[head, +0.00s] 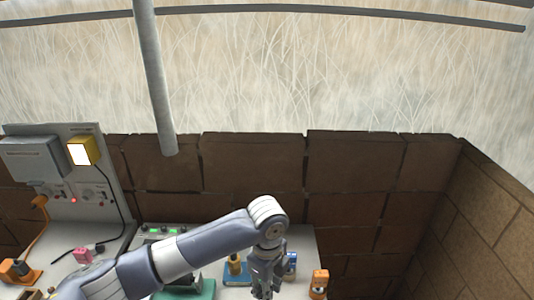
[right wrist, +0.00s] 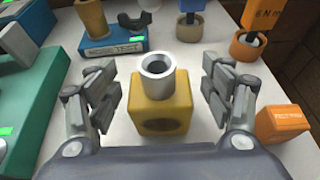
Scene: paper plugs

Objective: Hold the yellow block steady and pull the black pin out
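A yellow block (right wrist: 160,108) stands on the white table in the right wrist view, with a hollow grey metal collar (right wrist: 157,75) on top and a dark oval on its front face. My right gripper (right wrist: 168,95) is open, one finger on each side of the block, with gaps showing. In the head view the right gripper (head: 266,282) points down at the table and the block is hidden there. I cannot make out a separate black pin; whether the dark oval is its end or a hole is unclear. My left gripper is not in view.
A blue TEST base (right wrist: 112,43) stands behind left, a green tray (right wrist: 40,105) left, an orange block (right wrist: 282,123) close right. Blue-handled (right wrist: 190,27) and orange-handled (right wrist: 252,42) pieces stand behind. A panel (head: 92,190) with a yellow box (head: 83,151) and black cable is far left.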

